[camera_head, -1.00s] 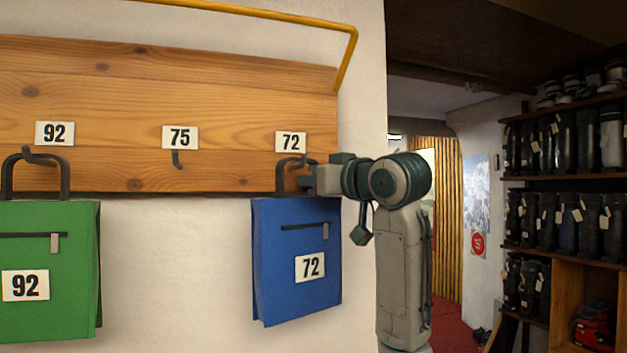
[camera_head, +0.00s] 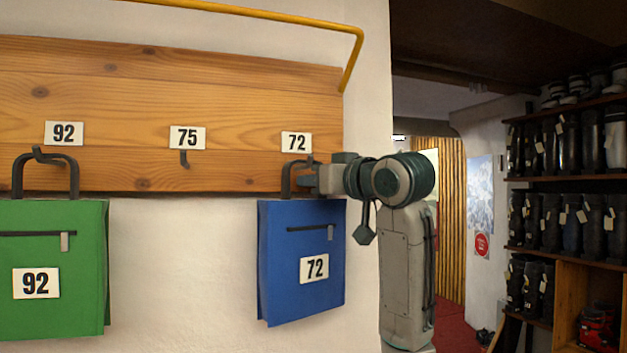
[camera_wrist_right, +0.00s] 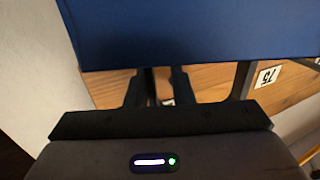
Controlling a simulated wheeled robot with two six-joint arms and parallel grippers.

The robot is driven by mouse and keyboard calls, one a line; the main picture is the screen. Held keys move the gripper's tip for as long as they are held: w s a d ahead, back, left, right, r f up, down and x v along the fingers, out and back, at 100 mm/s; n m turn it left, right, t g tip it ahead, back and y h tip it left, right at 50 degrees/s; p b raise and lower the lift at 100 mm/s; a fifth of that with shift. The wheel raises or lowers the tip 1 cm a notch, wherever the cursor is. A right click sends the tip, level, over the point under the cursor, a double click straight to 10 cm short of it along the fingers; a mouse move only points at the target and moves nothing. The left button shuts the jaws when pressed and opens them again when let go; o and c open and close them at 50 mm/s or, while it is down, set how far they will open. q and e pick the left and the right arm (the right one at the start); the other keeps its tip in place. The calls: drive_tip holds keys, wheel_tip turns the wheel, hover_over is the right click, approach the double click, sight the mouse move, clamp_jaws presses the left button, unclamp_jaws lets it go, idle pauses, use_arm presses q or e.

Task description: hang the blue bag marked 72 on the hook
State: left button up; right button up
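The blue bag (camera_head: 300,255) marked 72 hangs upright in front of the wooden board, below the label 72 (camera_head: 296,142). The top of its dark handle (camera_head: 288,172) is at the hook (camera_head: 310,158), whose tip shows at the handle's top bar. My right gripper (camera_head: 309,181) is at the right side of the handle. In the right wrist view its two fingers (camera_wrist_right: 159,88) stand apart, with a dark handle leg between them and a gap beside it. The bag (camera_wrist_right: 200,35) fills the top of that view. My left gripper is not in view.
The wooden board (camera_head: 120,100) also carries an empty hook (camera_head: 184,159) under label 75. A green bag (camera_head: 55,260) marked 92 hangs at the left. A yellow rail (camera_head: 250,14) runs above. Shelves of boots (camera_head: 560,215) stand far right.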

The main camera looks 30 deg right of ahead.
drive_tip(key=shift+d, duration=0.15)
drive_tip(key=shift+s, duration=0.2)
drive_tip(key=s+d+b, duration=0.1)
drive_tip(key=s+b, duration=0.3)
drive_tip(key=s, duration=0.6)
drive_tip(key=shift+s, duration=0.3)
